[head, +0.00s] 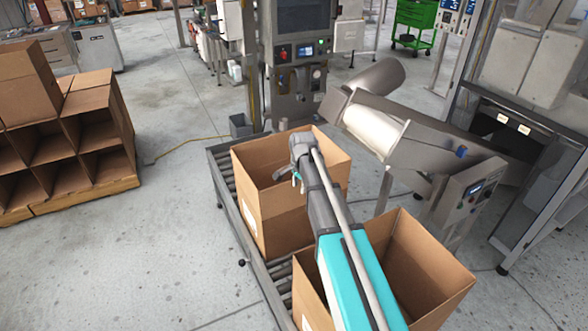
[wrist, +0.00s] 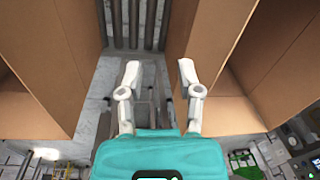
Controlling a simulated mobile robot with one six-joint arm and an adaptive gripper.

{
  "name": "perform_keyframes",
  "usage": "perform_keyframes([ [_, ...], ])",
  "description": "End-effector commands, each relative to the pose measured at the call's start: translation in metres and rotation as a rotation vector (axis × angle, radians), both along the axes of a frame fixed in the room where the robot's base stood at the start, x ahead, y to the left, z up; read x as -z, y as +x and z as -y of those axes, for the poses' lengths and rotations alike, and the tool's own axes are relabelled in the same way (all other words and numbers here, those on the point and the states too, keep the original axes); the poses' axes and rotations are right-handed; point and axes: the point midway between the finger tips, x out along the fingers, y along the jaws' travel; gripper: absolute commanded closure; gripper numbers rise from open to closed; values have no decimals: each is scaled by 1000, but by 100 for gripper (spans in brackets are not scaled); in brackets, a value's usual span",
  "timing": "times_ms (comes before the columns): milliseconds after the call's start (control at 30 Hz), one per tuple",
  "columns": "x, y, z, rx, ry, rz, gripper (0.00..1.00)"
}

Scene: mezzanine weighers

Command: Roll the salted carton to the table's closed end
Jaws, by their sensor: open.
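Two open-topped brown cartons stand on a roller table (head: 219,166): a far carton (head: 268,222) and a near carton (head: 440,268), partly hidden by my arm. In the wrist view my gripper (wrist: 160,70) is open and empty, fingers apart. Carton walls show at left (wrist: 45,65) and right (wrist: 285,65), with rollers (wrist: 135,25) between. Which table end is closed is unclear.
A steel chute machine (head: 405,140) stands close on the table's right. A grey control column (head: 296,60) stands beyond the far end. Stacked cartons (head: 65,130) on a pallet are at left. The floor (head: 185,235) left of the table is mostly clear.

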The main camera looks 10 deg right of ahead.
Motion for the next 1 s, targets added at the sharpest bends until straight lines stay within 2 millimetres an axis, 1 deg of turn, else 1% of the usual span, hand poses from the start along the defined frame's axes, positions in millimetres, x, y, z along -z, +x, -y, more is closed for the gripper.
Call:
perform_keyframes([
  [33,-7,-26,0,-72,-8,-4,54],
  [100,-11,-49,1,-179,-19,-11,54],
  [167,-15,-69,1,-271,-27,-16,54],
  [200,-17,-83,1,-332,-33,-20,54],
  [400,-29,-149,3,-635,-56,-40,54],
  [500,-35,-179,4,-778,-63,-50,54],
  [600,-39,-203,4,-899,-68,-57,54],
  [700,-42,-220,5,-992,-71,-62,54],
  [800,-43,-231,5,-1052,-73,-66,54],
  [1000,-44,-236,4,-1093,-73,-68,54],
])
